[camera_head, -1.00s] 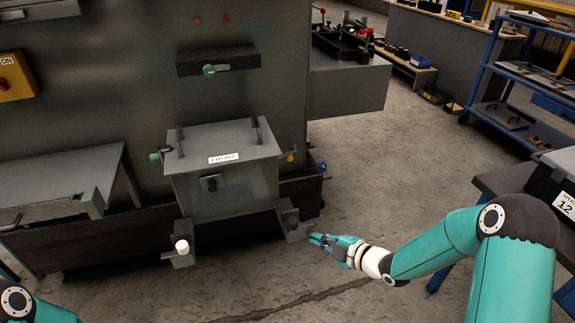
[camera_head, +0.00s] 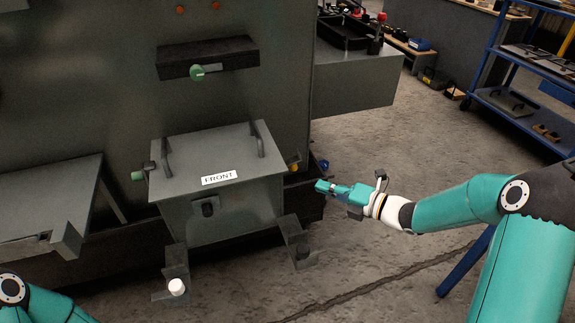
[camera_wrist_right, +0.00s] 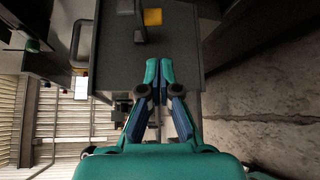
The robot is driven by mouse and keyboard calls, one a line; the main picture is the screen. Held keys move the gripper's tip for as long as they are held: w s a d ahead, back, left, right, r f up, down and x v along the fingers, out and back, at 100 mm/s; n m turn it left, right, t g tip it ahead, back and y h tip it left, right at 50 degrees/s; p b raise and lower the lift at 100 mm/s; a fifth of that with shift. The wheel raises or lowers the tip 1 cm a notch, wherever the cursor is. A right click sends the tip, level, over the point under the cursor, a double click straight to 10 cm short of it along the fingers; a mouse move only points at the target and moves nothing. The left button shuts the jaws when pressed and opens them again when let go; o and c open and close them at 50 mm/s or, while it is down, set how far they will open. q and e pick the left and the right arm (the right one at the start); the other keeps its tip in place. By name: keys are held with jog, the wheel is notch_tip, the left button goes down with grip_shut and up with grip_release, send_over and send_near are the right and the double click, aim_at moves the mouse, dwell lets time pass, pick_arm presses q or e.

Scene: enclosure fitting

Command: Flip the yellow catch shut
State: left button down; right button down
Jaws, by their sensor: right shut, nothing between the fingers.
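The yellow catch (camera_head: 294,167) is a small piece on the right side of the grey box (camera_head: 225,210), just below its lid. It also shows as a yellow block near the top of the right wrist view (camera_wrist_right: 152,17), beside a dark lever-like part. Whether the catch stands open or shut is too small to tell. My right gripper (camera_head: 320,186) is shut and empty, to the right of the box and a little below the catch. In the right wrist view its fingertips (camera_wrist_right: 159,72) meet in front of the box's side, apart from the catch. My left gripper is out of view.
A green catch (camera_head: 138,176) is on the box's left side. A blue knob (camera_head: 323,165) is close behind my right fingertips.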

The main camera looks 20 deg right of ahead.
aim_at(288, 164)
jog(key=shift+w, duration=0.25)
jog(key=b+x, duration=0.1)
jog(key=x, duration=0.9)
jog(key=shift+b, duration=0.35)
